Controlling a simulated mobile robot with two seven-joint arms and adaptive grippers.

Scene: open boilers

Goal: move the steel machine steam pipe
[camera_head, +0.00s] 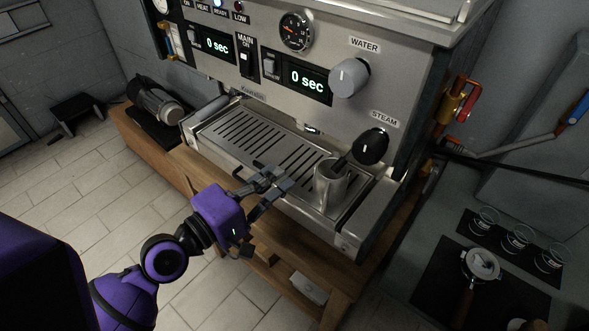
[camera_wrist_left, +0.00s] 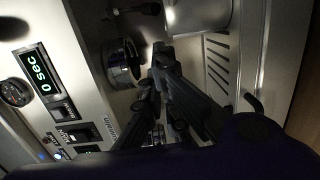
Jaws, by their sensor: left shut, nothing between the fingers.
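The steel espresso machine (camera_head: 290,105) stands on a wooden bench. A short dark length of what looks like its steam pipe (camera_head: 343,160) slants below the black steam knob (camera_head: 371,147) into a steel pitcher (camera_head: 329,190) on the drip tray (camera_head: 258,142). Most of the pipe is hidden. My left gripper (camera_head: 276,182) is shut and empty over the tray's front edge, left of the pitcher and apart from the pipe. In the left wrist view, the closed fingers (camera_wrist_left: 163,60) point toward the pitcher (camera_wrist_left: 197,14), with the round brewing head (camera_wrist_left: 122,62) to their left. My right gripper is out of view.
A grinder-like black and steel device (camera_head: 155,102) stands left of the machine. Red and yellow valve handles (camera_head: 458,100) stick out from the machine's right side.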

